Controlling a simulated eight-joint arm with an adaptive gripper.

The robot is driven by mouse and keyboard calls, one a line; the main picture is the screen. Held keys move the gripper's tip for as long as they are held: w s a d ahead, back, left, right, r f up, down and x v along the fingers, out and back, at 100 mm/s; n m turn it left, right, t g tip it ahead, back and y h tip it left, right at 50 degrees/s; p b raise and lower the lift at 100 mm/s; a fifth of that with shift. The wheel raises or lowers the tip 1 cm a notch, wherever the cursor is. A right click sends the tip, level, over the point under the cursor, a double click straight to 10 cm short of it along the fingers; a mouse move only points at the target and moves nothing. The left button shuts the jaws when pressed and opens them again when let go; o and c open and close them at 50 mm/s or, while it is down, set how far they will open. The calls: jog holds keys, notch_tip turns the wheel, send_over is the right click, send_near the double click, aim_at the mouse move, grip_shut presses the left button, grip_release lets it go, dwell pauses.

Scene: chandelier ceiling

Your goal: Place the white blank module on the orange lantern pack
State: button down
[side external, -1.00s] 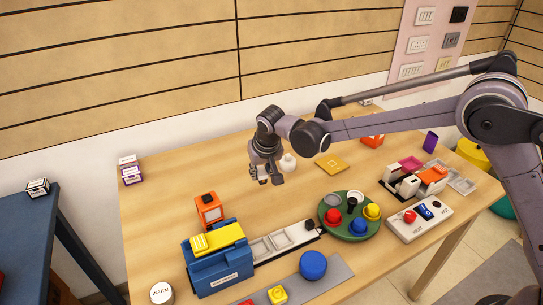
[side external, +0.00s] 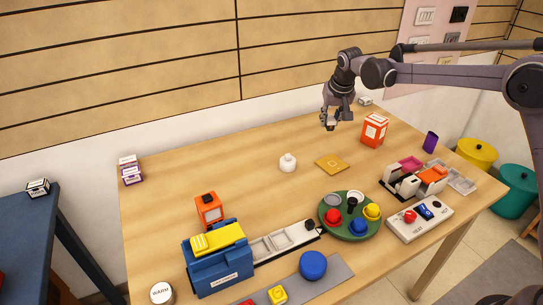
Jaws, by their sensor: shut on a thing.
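My gripper (side external: 329,122) is above the back right part of the table, fingers pointing down. It is shut on a small pale piece, which I take to be the white blank module (side external: 328,124); the fingers hide most of it. An orange pack with a white label (side external: 374,132) stands upright at the back right. The gripper is to the left of it and apart from it. A second orange block with a dark top and pale front window (side external: 209,211) stands at the left, behind the blue case. I cannot tell from the markings which is the lantern pack.
A white knobbed jar (side external: 288,163) and a yellow square plate (side external: 332,163) lie mid-table. A green round tray (side external: 348,236) with coloured knobs, a blue case (side external: 220,270) and a purple cup (side external: 430,142) stand around. The table's back left is mostly clear.

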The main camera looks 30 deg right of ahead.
jog(key=s+d+r+m, duration=0.2)
jog(key=d, duration=0.8)
jog(key=s+d+r+m+h, duration=0.1)
jog(key=s+d+r, duration=0.15)
jog(key=d, duration=0.85)
jog(key=s+d+r+m, duration=0.2)
jog(key=d+r, duration=0.1)
jog(key=d, duration=0.7)
send_over(377, 116)
jog(key=s, duration=0.1)
jog(key=shift+g+h, duration=0.3)
jog(key=shift+g, duration=0.1)
jog(key=f, duration=0.4)
jog(key=a+f, duration=0.1)
jog(key=f, duration=0.2)
jog(key=shift+s, duration=0.1)
jog(key=shift+f, duration=2.1)
jog(key=shift+f, duration=0.1)
jog(key=c, duration=1.1)
grip_release()
